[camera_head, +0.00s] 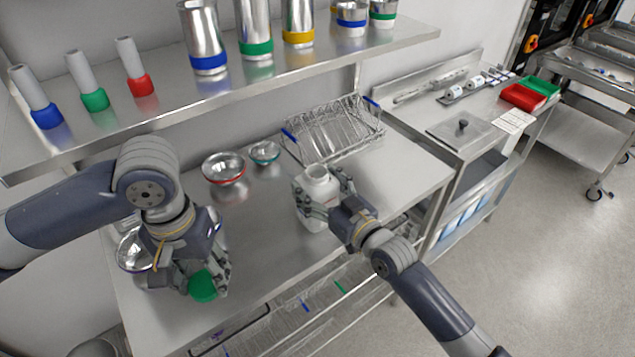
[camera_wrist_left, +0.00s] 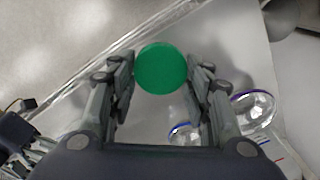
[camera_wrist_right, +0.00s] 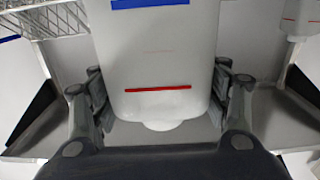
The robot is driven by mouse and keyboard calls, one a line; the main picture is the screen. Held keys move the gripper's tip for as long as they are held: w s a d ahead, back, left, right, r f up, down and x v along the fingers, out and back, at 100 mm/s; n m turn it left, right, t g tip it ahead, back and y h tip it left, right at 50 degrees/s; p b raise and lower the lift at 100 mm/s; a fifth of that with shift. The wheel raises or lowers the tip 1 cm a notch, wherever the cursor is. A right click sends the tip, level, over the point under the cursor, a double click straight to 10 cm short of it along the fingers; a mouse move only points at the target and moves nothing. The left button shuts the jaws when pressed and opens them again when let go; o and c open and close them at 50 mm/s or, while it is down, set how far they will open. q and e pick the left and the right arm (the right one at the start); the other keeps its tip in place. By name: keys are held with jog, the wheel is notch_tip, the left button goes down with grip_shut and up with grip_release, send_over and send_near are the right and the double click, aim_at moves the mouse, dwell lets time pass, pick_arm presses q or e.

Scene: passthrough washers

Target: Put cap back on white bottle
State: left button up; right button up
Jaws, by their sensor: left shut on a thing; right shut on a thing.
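The white bottle (camera_head: 317,187) stands upright over the steel table, its neck open at the top with no cap on it. My right gripper (camera_head: 323,203) is shut on its body from the right; the bottle (camera_wrist_right: 155,60) fills the middle of the right wrist view, between the fingers. The green cap (camera_head: 203,286) is held low at the left by my left gripper (camera_head: 208,270), apart from the bottle. In the left wrist view the round green cap (camera_wrist_left: 161,68) sits between the fingertips. Whether the bottle touches the table is hard to tell.
A steel table (camera_head: 255,235) is clear between the grippers. Red-rimmed (camera_head: 224,168) and green-rimmed (camera_head: 264,152) bowls stand behind. A wire rack (camera_head: 335,130) is behind the bottle. A shelf (camera_head: 270,75) with steel containers and colored-base holders hangs above. Another bowl (camera_head: 130,252) lies by my left arm.

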pick_arm(q)
jog(key=shift+f, duration=0.15)
pick_arm(e)
jog(key=shift+f, duration=0.15)
jog(key=o, duration=1.5)
pick_arm(q)
jog(key=shift+r, duration=0.2)
jog(key=shift+f, duration=0.15)
pick_arm(e)
jog(key=shift+s+d, duration=0.15)
jog(key=shift+s, duration=0.1)
pick_arm(q)
jog(key=shift+f+b, duration=0.95)
jog(key=shift+b, duration=0.15)
pick_arm(e)
jog(key=shift+v, duration=5.75)
